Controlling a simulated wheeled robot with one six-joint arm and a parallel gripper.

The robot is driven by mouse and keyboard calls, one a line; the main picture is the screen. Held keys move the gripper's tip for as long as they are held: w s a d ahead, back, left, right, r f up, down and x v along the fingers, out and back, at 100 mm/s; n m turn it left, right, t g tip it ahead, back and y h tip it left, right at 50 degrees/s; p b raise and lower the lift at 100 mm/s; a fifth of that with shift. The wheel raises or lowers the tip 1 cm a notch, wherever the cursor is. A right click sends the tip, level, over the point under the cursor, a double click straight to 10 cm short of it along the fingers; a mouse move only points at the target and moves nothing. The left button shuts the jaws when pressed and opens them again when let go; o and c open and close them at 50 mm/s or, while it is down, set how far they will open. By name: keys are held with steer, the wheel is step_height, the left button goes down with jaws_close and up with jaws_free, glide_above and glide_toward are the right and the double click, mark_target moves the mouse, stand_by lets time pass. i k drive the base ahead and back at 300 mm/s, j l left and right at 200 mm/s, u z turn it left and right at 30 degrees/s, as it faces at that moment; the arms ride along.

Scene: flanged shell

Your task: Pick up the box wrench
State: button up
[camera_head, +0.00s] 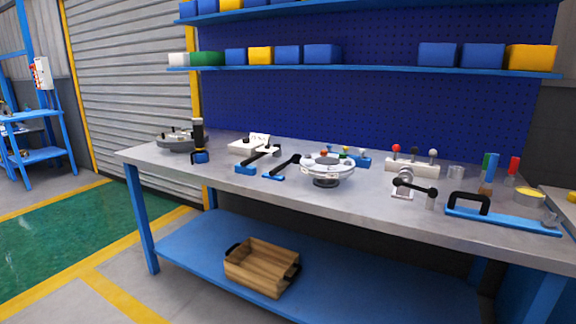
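I cannot tell for sure which thing is the box wrench. Two dark long-handled tools with blue ends lie on the workbench left of centre: a larger one (261,158) and a smaller one (284,167). A short dark bar (416,187) with knobbed ends rests against a small silver fitting (404,183) to the right. A silver round flanged shell (327,172) stands near the middle of the bench. My gripper is not in view.
The grey workbench (225,178) has a free front strip. A black upright tool (198,140) and a round grey part (175,142) stand at left. A blue bar with black handle (510,220) lies at right. A wooden crate (262,267) sits on the lower shelf.

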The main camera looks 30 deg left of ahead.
mark_target(295, 158)
steer(key=u, duration=1.7)
steer(key=i+l, duration=0.15)
steer(key=i, duration=0.4)
steer(key=i+l+u, duration=0.15)
steer(key=i, duration=0.35)
steer(key=i+l, duration=0.25)
steer(key=i, duration=0.25)
steer(key=j+u, duration=0.05)
